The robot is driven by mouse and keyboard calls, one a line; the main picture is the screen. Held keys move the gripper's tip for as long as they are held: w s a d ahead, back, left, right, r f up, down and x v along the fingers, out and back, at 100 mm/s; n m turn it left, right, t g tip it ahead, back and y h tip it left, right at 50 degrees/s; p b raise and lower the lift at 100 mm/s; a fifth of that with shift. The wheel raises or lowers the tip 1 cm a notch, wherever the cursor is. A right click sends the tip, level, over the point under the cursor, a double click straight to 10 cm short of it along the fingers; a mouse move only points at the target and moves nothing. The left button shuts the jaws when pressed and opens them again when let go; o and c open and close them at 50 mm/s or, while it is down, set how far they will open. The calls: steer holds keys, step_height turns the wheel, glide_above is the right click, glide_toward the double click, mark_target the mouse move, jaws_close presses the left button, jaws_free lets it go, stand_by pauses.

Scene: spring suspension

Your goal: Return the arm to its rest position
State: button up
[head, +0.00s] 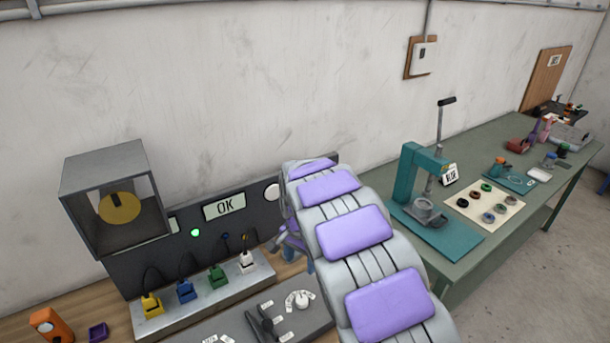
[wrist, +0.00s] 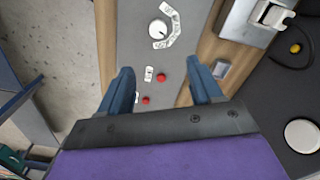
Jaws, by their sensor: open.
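My arm (head: 350,245), grey segments with purple pads, rises across the middle of the head view and reaches over the bench. Its far end bends down near the dark panel, and my gripper is mostly hidden behind it there. In the wrist view my gripper (wrist: 163,82) has its two blue fingers spread apart with nothing between them. Below the fingers lies a grey control plate with a white dial (wrist: 158,30) and two red knobs (wrist: 162,77). The fingers appear apart from the plate.
The dark panel shows an OK display (head: 224,205) and a lit green lamp (head: 195,232). A grey box (head: 110,190) with a yellow disc is at left. Coloured plugs stand on a light strip (head: 200,300). A teal press (head: 425,170) stands on the green table (head: 470,270) at right.

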steer(key=s+d+r+n+b, duration=0.1)
steer(key=s+d+r, duration=0.4)
steer(key=s, duration=0.4)
steer(key=s+d+r+n+b, duration=0.1)
steer(key=s+d+r, duration=0.2)
steer(key=s+d, duration=0.55)
steer(key=s+d+n+g+b, duration=0.1)
steer(key=s+n, duration=0.1)
steer(key=s, duration=0.9)
steer(key=s+d+f+n+b, duration=0.1)
steer(key=s+d+n, duration=0.1)
steer(key=s, duration=1)
steer(key=shift+f+n+g, duration=0.2)
steer(key=shift+n+g, duration=0.1)
steer(key=shift+g, duration=0.1)
